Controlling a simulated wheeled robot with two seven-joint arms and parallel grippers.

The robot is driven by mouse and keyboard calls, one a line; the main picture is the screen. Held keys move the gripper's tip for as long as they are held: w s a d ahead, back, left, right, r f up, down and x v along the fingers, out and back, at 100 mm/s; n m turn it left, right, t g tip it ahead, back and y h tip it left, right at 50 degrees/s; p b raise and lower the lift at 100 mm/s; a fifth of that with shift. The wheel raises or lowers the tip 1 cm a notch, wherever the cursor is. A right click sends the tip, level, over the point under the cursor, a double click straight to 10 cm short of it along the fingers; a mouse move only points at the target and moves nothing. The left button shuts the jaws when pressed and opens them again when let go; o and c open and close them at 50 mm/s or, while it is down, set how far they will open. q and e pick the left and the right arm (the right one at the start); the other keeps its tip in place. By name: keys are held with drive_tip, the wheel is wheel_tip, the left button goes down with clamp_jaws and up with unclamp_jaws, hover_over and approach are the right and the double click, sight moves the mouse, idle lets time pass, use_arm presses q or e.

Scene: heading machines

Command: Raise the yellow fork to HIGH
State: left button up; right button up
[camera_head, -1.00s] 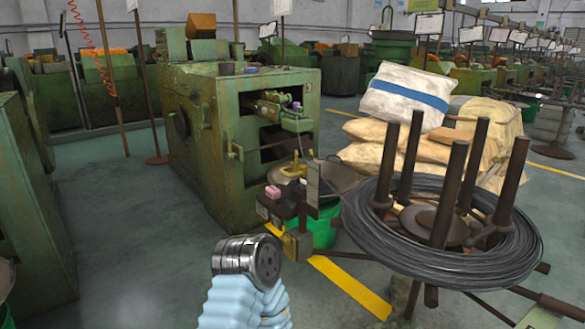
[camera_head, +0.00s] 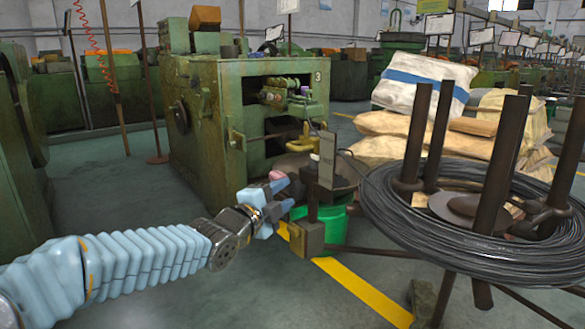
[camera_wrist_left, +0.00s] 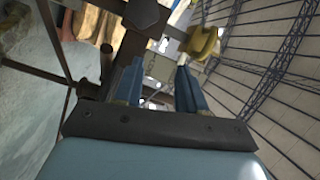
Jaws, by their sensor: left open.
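The yellow fork (camera_head: 310,143) stands near the open front of the green machine, above the round pan. My left gripper (camera_head: 287,194) reaches in from the left, below and a little left of the fork, apart from it. Its blue fingers are open, with no held thing visible. A grey plate and dark post hide part of the area below the fork. My right gripper is not in view.
The grey plate on a dark post (camera_head: 327,158) stands just right of my left gripper. A green bucket (camera_head: 334,230) is below it. The black wire coil (camera_head: 450,245) with upright rods fills the right. The green machine (camera_head: 205,140) is behind; floor at left is clear.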

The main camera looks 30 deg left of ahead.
use_arm(q)
drive_tip(key=m+t, duration=0.2)
approach(293, 145)
drive_tip(key=shift+y, duration=0.3)
drive_tip(key=w, duration=0.6)
drive_tip(key=w+r, duration=0.1)
drive_tip(key=w, duration=0.3)
drive_tip(key=shift+d, duration=0.1)
clamp_jaws()
